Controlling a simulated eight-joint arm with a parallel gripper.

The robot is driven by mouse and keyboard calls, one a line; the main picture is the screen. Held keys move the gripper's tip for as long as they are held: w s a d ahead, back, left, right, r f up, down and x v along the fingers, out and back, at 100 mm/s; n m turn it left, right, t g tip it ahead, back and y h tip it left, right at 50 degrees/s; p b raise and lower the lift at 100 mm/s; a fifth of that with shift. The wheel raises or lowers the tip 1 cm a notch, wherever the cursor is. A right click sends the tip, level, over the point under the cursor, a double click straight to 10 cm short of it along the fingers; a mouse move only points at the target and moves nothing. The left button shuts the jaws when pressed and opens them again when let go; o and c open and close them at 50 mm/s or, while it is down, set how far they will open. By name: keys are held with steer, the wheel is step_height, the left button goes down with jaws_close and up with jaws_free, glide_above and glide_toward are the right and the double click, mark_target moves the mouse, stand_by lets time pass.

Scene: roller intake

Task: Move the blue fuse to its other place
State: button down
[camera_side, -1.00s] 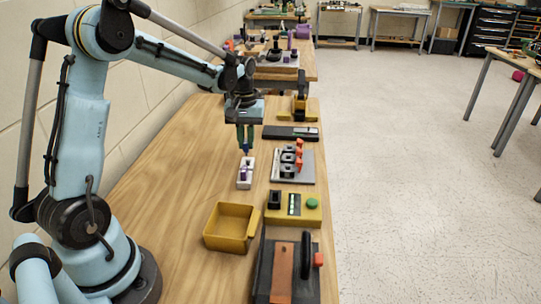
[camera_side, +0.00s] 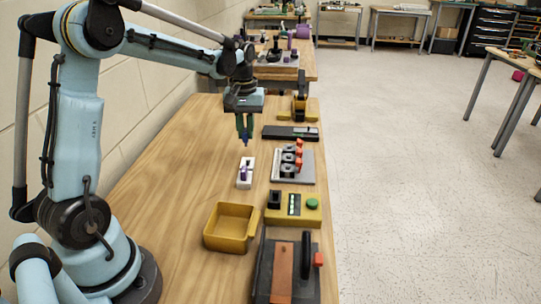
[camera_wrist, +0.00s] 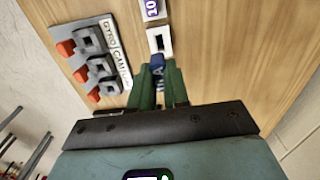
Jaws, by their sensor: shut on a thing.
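My gripper (camera_side: 245,136) is shut on the blue fuse (camera_wrist: 157,66) and holds it in the air above the far end of the white fuse block. The fuse's tip also shows below the fingers in the side view (camera_side: 246,143). The white block (camera_side: 250,162) lies on the wooden bench. In the wrist view the block (camera_wrist: 164,28) has a dark, empty slot just beyond the blue fuse. A purple fuse (camera_wrist: 152,8) with a number on it sits in the block's other place; it also shows in the side view (camera_side: 243,173). The blue fuse is apart from the block.
A grey panel (camera_side: 307,176) with switches and red levers stands right of the block. A yellow bin (camera_side: 224,242) stands in front, beside a yellow box with a green button (camera_side: 312,203). A dark flat device (camera_side: 290,132) lies behind. Bench left of the block is clear.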

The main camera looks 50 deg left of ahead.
steer(key=s+d+r, duration=0.2)
steer(key=d, duration=0.7)
steer(key=s+d+r, duration=0.1)
steer(key=s+d, duration=0.2)
steer(key=d, duration=0.6)
steer(key=shift+w+a+f, duration=0.1)
steer(key=shift+f, duration=2.4)
steer(key=shift+f, duration=1.2)
steer(key=c, duration=1.4)
jaws_free()
steer(key=shift+r, duration=1.45)
